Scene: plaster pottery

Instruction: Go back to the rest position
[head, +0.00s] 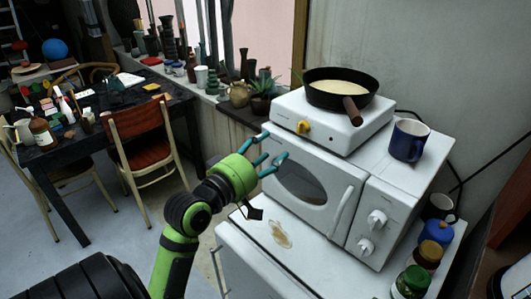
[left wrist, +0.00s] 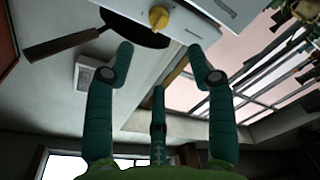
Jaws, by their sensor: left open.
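My left gripper (head: 268,152) is open and empty in the head view. Its teal fingers are spread in front of the upper left part of the white microwave (head: 345,185); whether they touch it I cannot tell. In the left wrist view the open fingers (left wrist: 160,62) show with nothing between them. A black frying pan (head: 318,98) with pale contents and a brown handle sits on a white hot plate (head: 290,114) with a yellow knob. The hot plate stands on the microwave. My right gripper is not in view.
A blue mug (head: 408,140) stands on the microwave's right side. Several jars stand on the white counter (head: 455,245) at the right. A brown stain (head: 281,235) marks the counter's front. A dark table (head: 90,130) and a red-backed chair (head: 142,118) are at the left, with open floor before them.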

